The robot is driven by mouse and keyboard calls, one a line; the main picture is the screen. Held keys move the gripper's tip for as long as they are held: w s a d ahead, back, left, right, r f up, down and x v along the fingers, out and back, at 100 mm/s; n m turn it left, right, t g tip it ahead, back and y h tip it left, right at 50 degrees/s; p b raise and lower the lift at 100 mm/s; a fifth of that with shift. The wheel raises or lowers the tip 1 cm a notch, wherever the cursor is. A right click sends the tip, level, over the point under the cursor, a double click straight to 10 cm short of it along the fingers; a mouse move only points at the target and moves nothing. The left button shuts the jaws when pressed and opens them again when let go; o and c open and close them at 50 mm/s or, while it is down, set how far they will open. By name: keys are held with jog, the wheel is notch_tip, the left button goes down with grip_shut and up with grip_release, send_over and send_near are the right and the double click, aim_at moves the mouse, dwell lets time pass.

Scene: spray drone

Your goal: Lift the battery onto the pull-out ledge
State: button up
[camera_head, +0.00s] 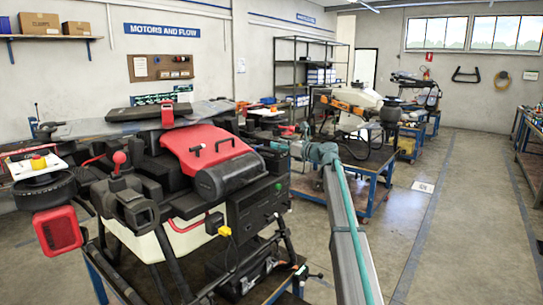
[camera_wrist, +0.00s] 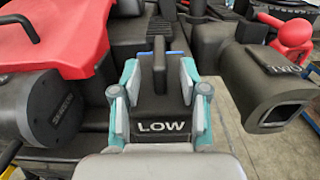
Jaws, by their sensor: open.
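A dark block marked LOW, which looks like the battery (camera_wrist: 163,127), lies straight ahead in the wrist view. A black upright handle (camera_wrist: 159,62) rises from it. My gripper (camera_wrist: 159,72) is open, with one teal-and-grey finger on each side of the handle and visible gaps between. In the head view my teal wrist (camera_head: 318,152) reaches in from the right, beside the spray drone (camera_head: 165,190); the fingertips and the battery cannot be made out there. I cannot pick out the pull-out ledge for certain.
The drone's red cover (camera_wrist: 55,35) and black cylinder (camera_wrist: 50,108) are close on the left in the wrist view. A black nozzle-like housing (camera_wrist: 265,85) and red knob (camera_wrist: 292,32) are close on the right. The aisle floor (camera_head: 455,200) is clear.

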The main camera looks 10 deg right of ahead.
aim_at(264, 140)
jog(key=p+x, duration=0.1)
jog(key=x, duration=0.2)
jog(key=shift+w+a+r, duration=0.1)
jog(key=shift+w+a, duration=0.15)
jog(key=shift+w, duration=0.05)
jog(key=shift+w+a, duration=0.15)
jog(key=shift+a, duration=0.05)
grip_shut()
